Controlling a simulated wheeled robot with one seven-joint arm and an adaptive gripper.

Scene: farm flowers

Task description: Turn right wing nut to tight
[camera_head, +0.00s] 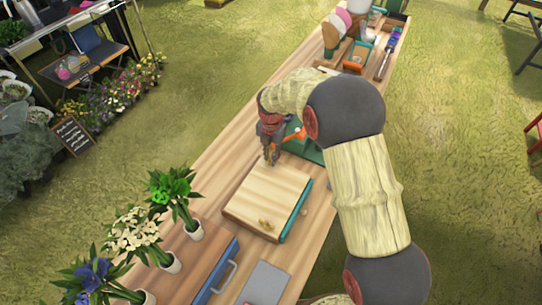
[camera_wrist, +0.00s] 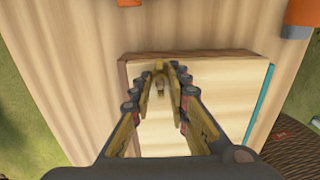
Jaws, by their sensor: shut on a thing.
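A square pale wooden block (camera_head: 262,190) with a teal side lies on the long bench. One brass wing nut (camera_head: 266,224) sits on its near edge, clear of my gripper. My gripper (camera_head: 271,160) points down at the block's far edge. In the wrist view, the block (camera_wrist: 225,85) lies below the fingers, and my gripper (camera_wrist: 160,72) is closed around a small brass wing nut (camera_wrist: 160,86) near the block's brown edge. The fingers hide much of this nut, so its exact turn cannot be told.
Potted flowers (camera_head: 177,191) stand along the bench's left side. A blue-edged wooden case (camera_head: 195,262) and a grey slab (camera_head: 265,284) lie nearer. A green tool (camera_head: 302,145) stands close behind my gripper. An orange object (camera_wrist: 299,16) shows at the wrist view's upper right.

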